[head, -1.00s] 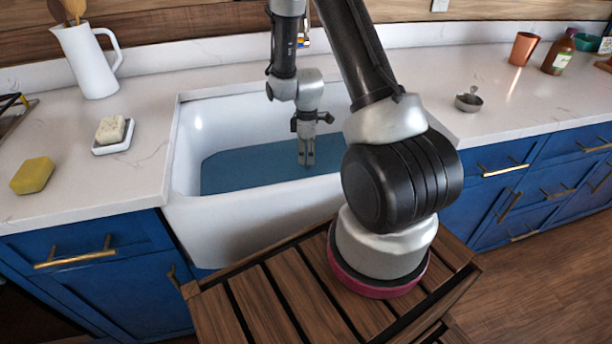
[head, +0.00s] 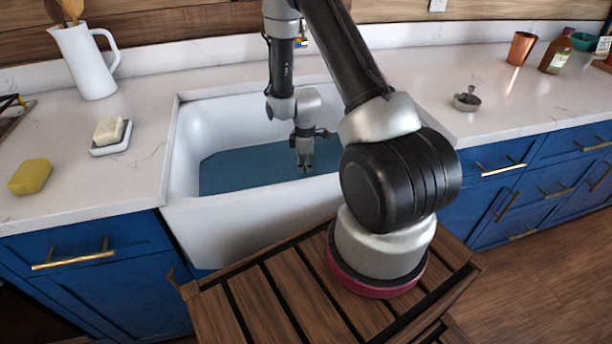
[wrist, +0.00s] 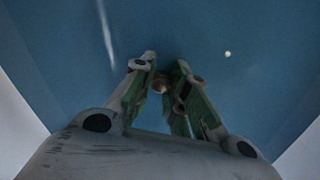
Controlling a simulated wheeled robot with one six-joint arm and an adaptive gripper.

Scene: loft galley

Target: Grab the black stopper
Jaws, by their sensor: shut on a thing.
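My gripper (head: 304,168) reaches down into the blue water of the white sink (head: 240,212). In the wrist view my gripper (wrist: 160,85) has its fingertips close together around a small brownish round knob (wrist: 160,84). The knob looks like the top of the stopper, but no black body can be made out under the water. The fingers hide most of it. In the head view the fingertips are at the water and what they hold cannot be seen.
A soap dish (head: 112,146) with a bar and a yellow sponge (head: 31,176) lie left of the sink. A white pitcher (head: 86,65) stands behind them. The sink rim surrounds my gripper. A slatted wooden surface (head: 240,310) is in front.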

